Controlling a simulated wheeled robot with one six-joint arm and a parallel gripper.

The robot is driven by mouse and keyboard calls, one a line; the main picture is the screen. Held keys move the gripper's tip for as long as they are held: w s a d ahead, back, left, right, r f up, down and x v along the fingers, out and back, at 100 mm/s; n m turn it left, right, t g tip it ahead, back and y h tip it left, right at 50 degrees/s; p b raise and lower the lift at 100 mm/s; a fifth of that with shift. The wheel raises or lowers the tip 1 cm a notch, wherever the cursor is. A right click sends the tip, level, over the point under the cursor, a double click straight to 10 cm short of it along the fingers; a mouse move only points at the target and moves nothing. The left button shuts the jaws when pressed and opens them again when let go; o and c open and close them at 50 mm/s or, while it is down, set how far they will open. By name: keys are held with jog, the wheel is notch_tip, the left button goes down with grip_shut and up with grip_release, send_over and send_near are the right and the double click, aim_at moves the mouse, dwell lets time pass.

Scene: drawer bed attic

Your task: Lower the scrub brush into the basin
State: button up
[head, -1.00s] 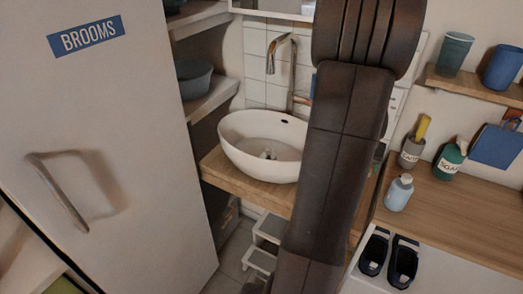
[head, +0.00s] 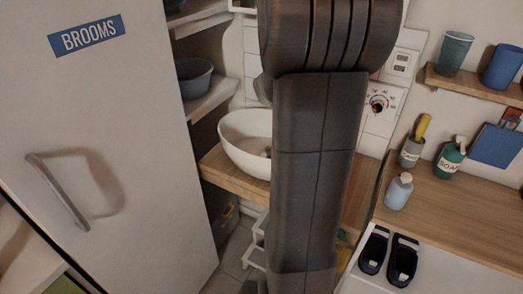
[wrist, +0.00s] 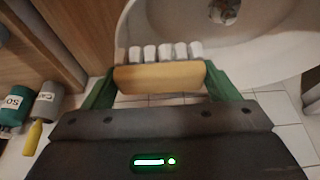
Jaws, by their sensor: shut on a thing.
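The white oval basin (head: 236,150) sits on a wooden counter in the head view, its right part hidden behind my arm. In the wrist view the basin (wrist: 275,55) fills the upper right, with its drain at the top. My gripper (wrist: 160,80), with green fingers, is shut on the scrub brush (wrist: 160,77), a tan block with a row of white bristles. The bristles overlap the basin's edge in the wrist view; I cannot tell the height between them. In the head view my arm hides the gripper and the brush.
A door labelled BROOMS (head: 130,150) stands on the left. On the right are a wooden worktop (head: 460,215) with a soap bottle (head: 449,158), a grey cup (head: 411,152) and a pale blue bottle (head: 398,192). A white step stool (head: 254,258) stands below the basin.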

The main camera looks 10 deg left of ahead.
jog(key=a+b, duration=0.1)
jog(key=a, duration=1.2)
jog(key=shift+b, duration=0.35)
jog(key=shift+w, duration=0.2)
jog(key=shift+w, duration=0.15)
jog(key=shift+f+b, duration=4.45)
jog(key=shift+f, duration=0.8)
jog(key=shift+f+b, duration=1.75)
jog(key=shift+f, duration=0.35)
